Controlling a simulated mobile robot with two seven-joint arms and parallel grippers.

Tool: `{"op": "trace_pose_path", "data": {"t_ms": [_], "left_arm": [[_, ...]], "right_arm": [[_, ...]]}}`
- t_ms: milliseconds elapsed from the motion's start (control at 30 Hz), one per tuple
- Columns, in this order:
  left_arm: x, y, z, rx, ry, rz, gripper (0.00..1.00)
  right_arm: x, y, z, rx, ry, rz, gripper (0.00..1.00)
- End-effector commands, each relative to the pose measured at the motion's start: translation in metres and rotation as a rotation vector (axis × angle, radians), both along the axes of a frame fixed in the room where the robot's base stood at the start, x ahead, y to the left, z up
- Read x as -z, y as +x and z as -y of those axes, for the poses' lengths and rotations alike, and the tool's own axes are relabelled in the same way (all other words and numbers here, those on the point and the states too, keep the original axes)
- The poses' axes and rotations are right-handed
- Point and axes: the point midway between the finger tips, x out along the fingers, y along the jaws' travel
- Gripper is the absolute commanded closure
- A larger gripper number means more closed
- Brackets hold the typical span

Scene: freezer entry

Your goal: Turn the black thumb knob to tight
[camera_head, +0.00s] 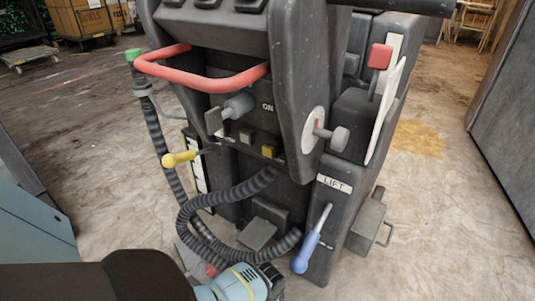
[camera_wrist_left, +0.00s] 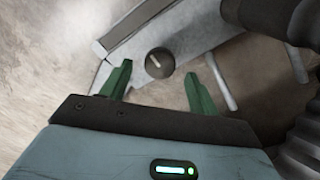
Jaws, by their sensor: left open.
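The black thumb knob (camera_wrist_left: 160,63) is round and dark with a pale pointer line, on a grey plate in the left wrist view. I cannot make it out in the head view. My left gripper (camera_wrist_left: 158,73) is open, its two green fingers apart, one on each side of the knob in the picture. Nothing is between the fingertips that I can see held, and I cannot tell how far they are from the knob. In the head view my left wrist shows at the bottom, but its fingers are hidden. My right gripper is not in view.
The dark machine (camera_head: 300,100) carries a red handle (camera_head: 205,80), a yellow lever (camera_head: 178,158) and a blue LIFT lever (camera_head: 307,250). A corrugated hose (camera_head: 195,215) hangs close to my left wrist. Open concrete floor (camera_head: 440,220) lies to the right.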

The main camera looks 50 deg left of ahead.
Motion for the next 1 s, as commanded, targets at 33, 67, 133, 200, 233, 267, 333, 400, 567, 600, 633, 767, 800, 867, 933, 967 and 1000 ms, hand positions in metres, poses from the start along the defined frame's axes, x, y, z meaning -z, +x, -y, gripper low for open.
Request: {"op": "trace_pose_path", "data": {"t_ms": [33,67,133,200,233,267,333,400,567,600,633,767,800,867,933,967,1000], "left_arm": [[-0.013,0.001,0.0,0.0,0.001,0.004,0.39],[-0.018,0.001,0.0,0.0,0.001,0.004,0.39],[-0.029,0.001,0.0,0.0,0.0,0.004,0.39],[-0.039,0.001,0.0,0.0,0.001,0.004,0.39],[-0.043,0.001,0.0,0.001,0.001,0.004,0.39],[-0.046,0.001,0.0,0.001,0.0,0.004,0.39],[-0.052,0.001,0.0,0.001,0.001,0.003,0.39],[-0.054,0.0,0.0,0.001,0.0,0.001,0.39],[-0.053,-0.001,0.0,0.001,0.001,-0.001,0.39],[-0.053,-0.001,0.0,0.001,0.001,-0.001,0.39],[-0.053,-0.001,0.0,0.001,0.001,-0.001,0.39],[-0.053,-0.001,0.0,0.001,0.001,-0.001,0.39],[-0.053,-0.001,0.0,0.001,0.001,-0.001,0.39],[-0.053,-0.001,0.0,0.001,0.001,-0.001,0.39],[-0.053,-0.001,0.0,0.001,0.001,-0.001,0.39],[-0.053,-0.001,0.0,0.001,0.001,-0.001,0.39],[-0.054,-0.002,0.0,0.0,0.001,0.001,0.39]], "right_arm": [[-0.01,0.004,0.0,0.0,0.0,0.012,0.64],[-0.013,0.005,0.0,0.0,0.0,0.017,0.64],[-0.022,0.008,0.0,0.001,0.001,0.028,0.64],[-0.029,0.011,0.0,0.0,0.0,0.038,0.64],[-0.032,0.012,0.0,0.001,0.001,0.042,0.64],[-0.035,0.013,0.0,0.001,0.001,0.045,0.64],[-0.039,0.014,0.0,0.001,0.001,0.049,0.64],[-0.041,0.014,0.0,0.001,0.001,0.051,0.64],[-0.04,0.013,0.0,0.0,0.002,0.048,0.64],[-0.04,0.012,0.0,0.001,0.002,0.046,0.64],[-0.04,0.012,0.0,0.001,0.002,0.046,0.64],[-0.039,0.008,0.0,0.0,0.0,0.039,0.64],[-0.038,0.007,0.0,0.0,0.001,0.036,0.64],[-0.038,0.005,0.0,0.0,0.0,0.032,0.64],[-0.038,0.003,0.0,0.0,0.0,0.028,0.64],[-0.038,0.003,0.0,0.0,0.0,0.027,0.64],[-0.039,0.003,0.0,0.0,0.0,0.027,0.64]]}}
